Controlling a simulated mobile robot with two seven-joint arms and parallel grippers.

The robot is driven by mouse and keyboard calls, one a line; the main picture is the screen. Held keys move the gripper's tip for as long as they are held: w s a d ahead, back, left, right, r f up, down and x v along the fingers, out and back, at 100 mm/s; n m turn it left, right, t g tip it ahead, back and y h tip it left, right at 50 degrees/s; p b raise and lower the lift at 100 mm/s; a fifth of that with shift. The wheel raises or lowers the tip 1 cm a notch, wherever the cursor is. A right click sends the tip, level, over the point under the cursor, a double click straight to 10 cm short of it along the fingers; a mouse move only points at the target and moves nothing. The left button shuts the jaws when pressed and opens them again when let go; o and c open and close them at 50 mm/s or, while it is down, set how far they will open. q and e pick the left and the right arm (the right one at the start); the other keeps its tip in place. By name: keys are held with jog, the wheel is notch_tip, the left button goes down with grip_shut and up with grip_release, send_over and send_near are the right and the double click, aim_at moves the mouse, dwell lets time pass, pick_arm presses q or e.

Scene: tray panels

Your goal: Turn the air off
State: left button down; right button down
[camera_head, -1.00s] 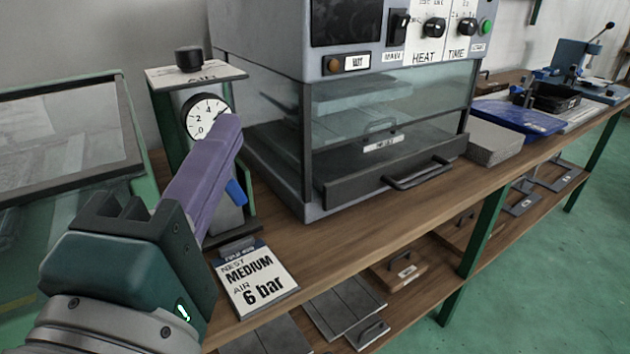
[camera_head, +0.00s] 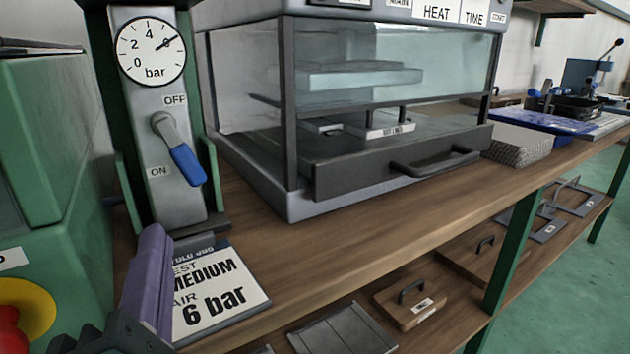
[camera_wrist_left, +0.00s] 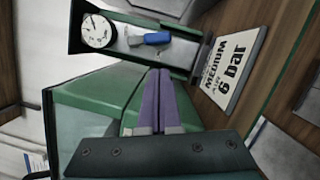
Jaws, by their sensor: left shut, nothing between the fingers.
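The air valve lever with a blue handle (camera_head: 186,164) is on a grey upright panel (camera_head: 185,212). The handle slants down and right from its pivot, near the ON label (camera_head: 158,172) and below the OFF label (camera_head: 175,99). The pressure gauge (camera_head: 150,51) above has its needle to the upper right, past 4. The wrist view shows the blue handle (camera_wrist_left: 155,39) and gauge (camera_wrist_left: 97,31) uncovered. My left gripper (camera_head: 155,232), with purple fingers, is shut and empty, low in front of the panel and apart from the lever. It also shows in the wrist view (camera_wrist_left: 160,73).
A card (camera_head: 225,300) reading "MEDIUM" and "6 bar" lies below the panel. A glass-fronted heating machine (camera_head: 390,168) stands to the right. A green machine (camera_head: 50,150) with a red and yellow button (camera_head: 12,325) stands left. Bench space in front of the heating machine is clear.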

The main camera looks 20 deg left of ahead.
aim_at(179, 150)
pick_arm(q)
jog(key=x, duration=0.9)
jog(key=shift+w, duration=0.15)
jog(key=shift+w+a, duration=0.35)
pick_arm(e)
jog(key=shift+f, duration=0.1)
jog(key=shift+f, duration=0.1)
